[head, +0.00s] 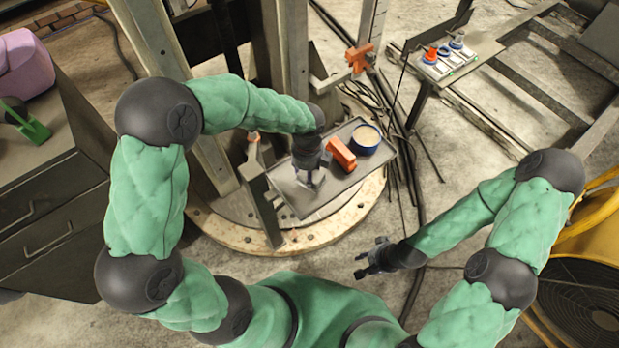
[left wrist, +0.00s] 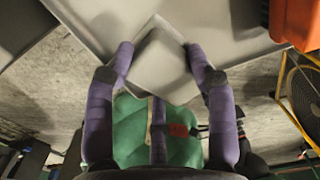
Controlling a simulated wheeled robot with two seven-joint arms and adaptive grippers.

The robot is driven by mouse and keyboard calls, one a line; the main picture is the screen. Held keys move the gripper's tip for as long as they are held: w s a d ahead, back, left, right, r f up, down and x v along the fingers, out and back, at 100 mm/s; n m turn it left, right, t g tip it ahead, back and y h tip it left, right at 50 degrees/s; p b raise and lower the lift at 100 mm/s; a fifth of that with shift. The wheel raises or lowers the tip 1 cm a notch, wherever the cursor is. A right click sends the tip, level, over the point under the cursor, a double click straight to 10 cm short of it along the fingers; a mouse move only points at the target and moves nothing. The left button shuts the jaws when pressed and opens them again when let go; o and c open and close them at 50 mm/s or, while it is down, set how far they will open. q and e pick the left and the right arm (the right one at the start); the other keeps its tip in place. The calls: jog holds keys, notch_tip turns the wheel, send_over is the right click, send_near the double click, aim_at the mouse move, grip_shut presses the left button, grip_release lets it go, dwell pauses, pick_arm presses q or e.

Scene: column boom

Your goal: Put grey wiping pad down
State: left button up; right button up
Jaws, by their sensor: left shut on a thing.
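The grey wiping pad (left wrist: 160,68) is between the two purple fingers of my left gripper (left wrist: 164,75) in the left wrist view. The fingers touch it on both sides. In the head view my left gripper (head: 311,180) points down over the left part of a grey tray (head: 345,188), and the pad is mostly hidden beneath it. Whether the pad touches the tray floor I cannot tell. My right gripper (head: 372,262) is apart from the tray, low in front of it, with its fingers spread and nothing between them.
On the tray an orange block (head: 341,154) lies right beside my left gripper, with a round blue container (head: 366,139) behind it. An orange clamp (head: 359,58) is on the column frame. A panel with coloured knobs (head: 444,57) stands back right. Black cables (head: 412,180) run right of the tray.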

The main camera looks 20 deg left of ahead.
pick_arm(q)
jog(key=shift+w+d+f, duration=0.1)
jog(key=shift+w+f, duration=0.1)
jog(key=shift+f, duration=0.15)
notch_tip(320, 180, down, 3)
jog(key=shift+w+b, duration=0.15)
jog(key=shift+b, duration=0.7)
jog(key=shift+c, duration=0.4)
jog(key=o, duration=1.1)
jog(key=shift+r, duration=0.1)
jog(key=shift+f+b, duration=0.3)
jog(key=shift+b, duration=0.1)
jog(key=r+p, duration=0.1)
jog(key=r, duration=0.2)
jog(key=r+p, duration=0.2)
jog(key=r, duration=0.1)
jog(key=r+p, duration=0.2)
jog(key=r, duration=0.1)
jog(key=shift+s+d+r, duration=0.3)
jog(key=shift+d, duration=0.05)
jog(key=shift+r, duration=0.7)
